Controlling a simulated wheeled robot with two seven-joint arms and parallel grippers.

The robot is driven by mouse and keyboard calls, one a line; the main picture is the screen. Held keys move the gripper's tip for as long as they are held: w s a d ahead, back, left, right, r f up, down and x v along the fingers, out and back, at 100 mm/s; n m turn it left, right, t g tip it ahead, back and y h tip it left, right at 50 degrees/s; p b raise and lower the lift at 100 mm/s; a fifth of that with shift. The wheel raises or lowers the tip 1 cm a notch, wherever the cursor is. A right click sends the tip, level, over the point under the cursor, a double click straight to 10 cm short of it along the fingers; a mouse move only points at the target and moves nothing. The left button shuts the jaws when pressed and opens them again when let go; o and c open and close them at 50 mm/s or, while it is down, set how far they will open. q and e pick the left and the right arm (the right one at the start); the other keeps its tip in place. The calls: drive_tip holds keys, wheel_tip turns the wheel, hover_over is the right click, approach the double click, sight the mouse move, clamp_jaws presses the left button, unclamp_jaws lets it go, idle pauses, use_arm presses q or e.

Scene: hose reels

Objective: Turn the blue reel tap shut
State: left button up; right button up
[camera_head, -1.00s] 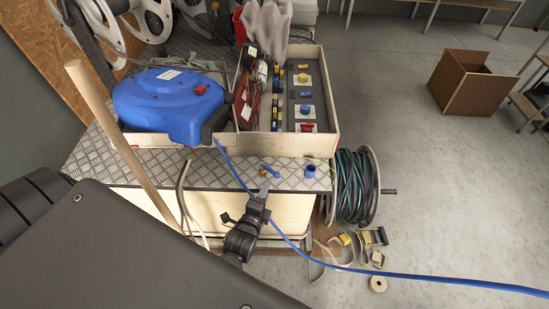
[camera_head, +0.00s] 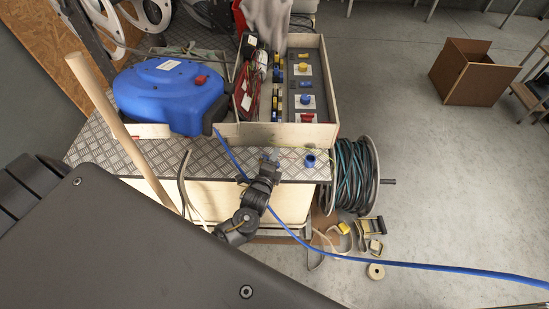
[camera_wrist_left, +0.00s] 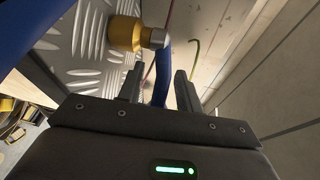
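The blue reel (camera_head: 170,95) sits on the checker-plate bench top in the head view. In the left wrist view the tap has a brass body (camera_wrist_left: 126,33) with a silver end and a blue lever (camera_wrist_left: 161,76). The lever lies between the fingers of my left gripper (camera_wrist_left: 160,88), with a gap visible on the right side. My left gripper also shows at the bench's front edge in the head view (camera_head: 268,162), where it hides most of the tap. Its fingers are apart. My right gripper is not in view.
A blue hose (camera_head: 400,265) runs from the reel past my left arm to the right. A small blue cup-like part (camera_head: 310,160) stands right of the gripper. A wooden stick (camera_head: 120,130) leans left. A fitting tray (camera_head: 318,135) and a dark hose drum (camera_head: 354,175) are nearby.

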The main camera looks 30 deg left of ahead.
use_arm(q)
drive_tip(key=shift+w, duration=0.15)
drive_tip(key=shift+c, duration=0.4)
clamp_jaws()
